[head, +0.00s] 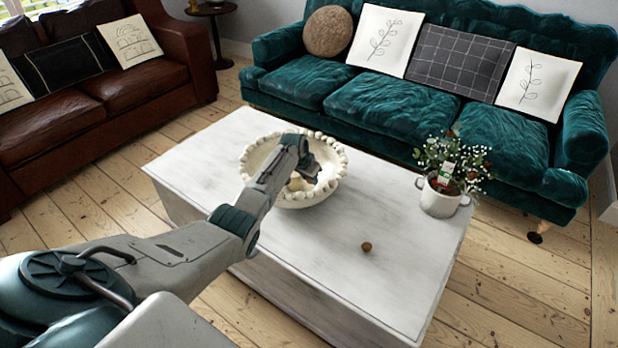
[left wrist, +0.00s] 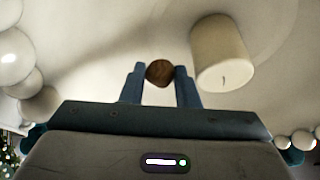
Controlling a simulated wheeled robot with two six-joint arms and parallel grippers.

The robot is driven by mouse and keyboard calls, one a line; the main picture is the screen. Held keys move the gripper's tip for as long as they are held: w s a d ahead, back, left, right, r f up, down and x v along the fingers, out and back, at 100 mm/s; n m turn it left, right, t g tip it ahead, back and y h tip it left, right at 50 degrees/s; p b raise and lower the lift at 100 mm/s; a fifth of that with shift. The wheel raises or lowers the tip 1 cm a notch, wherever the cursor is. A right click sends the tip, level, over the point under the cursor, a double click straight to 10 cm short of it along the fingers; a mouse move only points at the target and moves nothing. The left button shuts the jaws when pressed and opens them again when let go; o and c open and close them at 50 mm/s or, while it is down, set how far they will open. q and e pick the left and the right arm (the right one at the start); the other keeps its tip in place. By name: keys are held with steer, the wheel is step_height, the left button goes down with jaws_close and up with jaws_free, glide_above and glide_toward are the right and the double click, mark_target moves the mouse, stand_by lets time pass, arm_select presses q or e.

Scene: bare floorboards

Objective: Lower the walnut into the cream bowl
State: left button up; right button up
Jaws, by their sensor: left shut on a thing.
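The cream bowl (head: 262,159) with a beaded rim stands on the white table, partly hidden behind my left arm. My left gripper (head: 312,174) is over the inside of the bowl, pointing down. In the left wrist view my left gripper (left wrist: 160,75) is shut on a round brown walnut (left wrist: 159,73), with the pale bowl interior (left wrist: 110,45) behind it. The gap between walnut and bowl floor cannot be told. The walnut is not clearly seen in the head view. My right gripper is not in view.
A cream candle (left wrist: 220,55) is in the bowl, close right of the walnut in the left wrist view. Another small brown ball (head: 366,247) lies on the white table (head: 320,245). A flower pot (head: 440,198) stands at the table's right end. A teal sofa (head: 390,105) is behind.

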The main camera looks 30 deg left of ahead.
mark_target(308, 182)
arm_select(q)
steer(key=shift+f, duration=0.1)
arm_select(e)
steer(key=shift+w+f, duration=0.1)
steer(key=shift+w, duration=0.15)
